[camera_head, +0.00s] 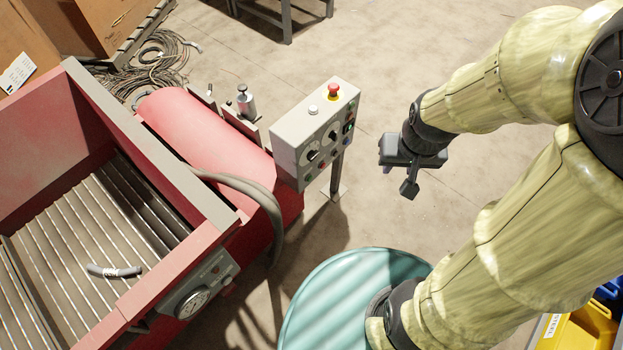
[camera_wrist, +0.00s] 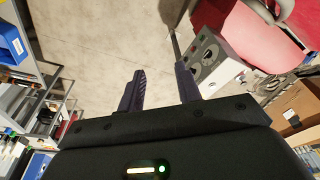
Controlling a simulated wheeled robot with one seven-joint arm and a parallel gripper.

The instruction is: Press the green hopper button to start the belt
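The grey control box (camera_head: 300,128) stands on a post beside the red machine. Its panel faces right and carries dark knobs and several small coloured buttons. A small green spot (camera_head: 349,128) shows near its right edge, but I cannot tell surely which button is the green hopper button. A red mushroom button (camera_head: 333,91) and a white button (camera_head: 314,110) are on top. My gripper (camera_head: 399,182) is right of the box, apart from it. In the wrist view, my gripper (camera_wrist: 159,88) has its fingers apart and nothing between them; the control box (camera_wrist: 212,62) is beyond the right finger.
The red hopper (camera_head: 150,305) with a slatted bed is at left, with a short grey cable piece (camera_head: 114,271) on it. A teal round drum top (camera_head: 335,300) is below my gripper. Coiled cables (camera_head: 150,65) lie at the back. Bare floor surrounds the gripper.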

